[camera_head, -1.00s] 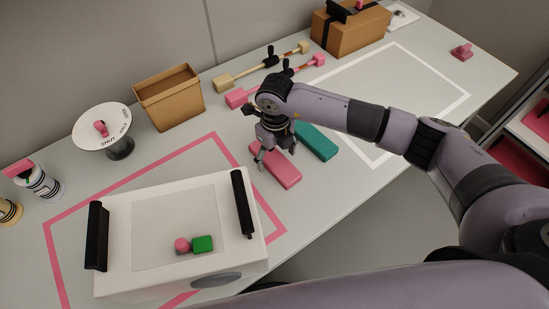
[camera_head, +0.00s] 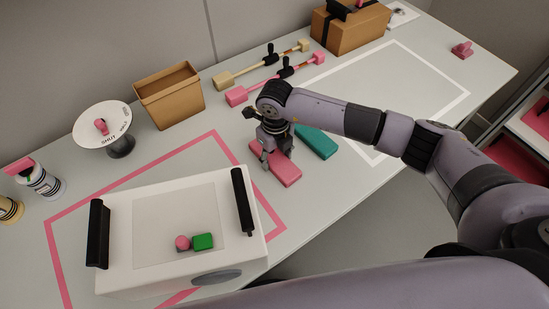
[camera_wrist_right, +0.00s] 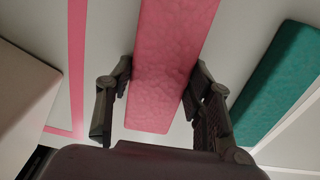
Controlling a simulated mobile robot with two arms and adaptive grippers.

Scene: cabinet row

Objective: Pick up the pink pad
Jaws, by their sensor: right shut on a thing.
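The pink pad (camera_head: 278,168) is a flat oblong block on the light table, between the pink outlined area and the teal pad. My right gripper (camera_head: 276,157) is over it from above, with its fingers on either side of the pad. In the right wrist view the pink pad (camera_wrist_right: 165,70) runs between the two fingers (camera_wrist_right: 160,100), which are shut on its long sides. I cannot see it lifted off the table. My left gripper is not in view.
The teal pad (camera_head: 317,142) lies close to the right of the pink pad. A white box (camera_head: 180,273) with black handles, a pink ball and a green block stands front left. A brown bin (camera_head: 170,96) and two mallet-like bars (camera_head: 262,87) are behind. The white outlined area is clear.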

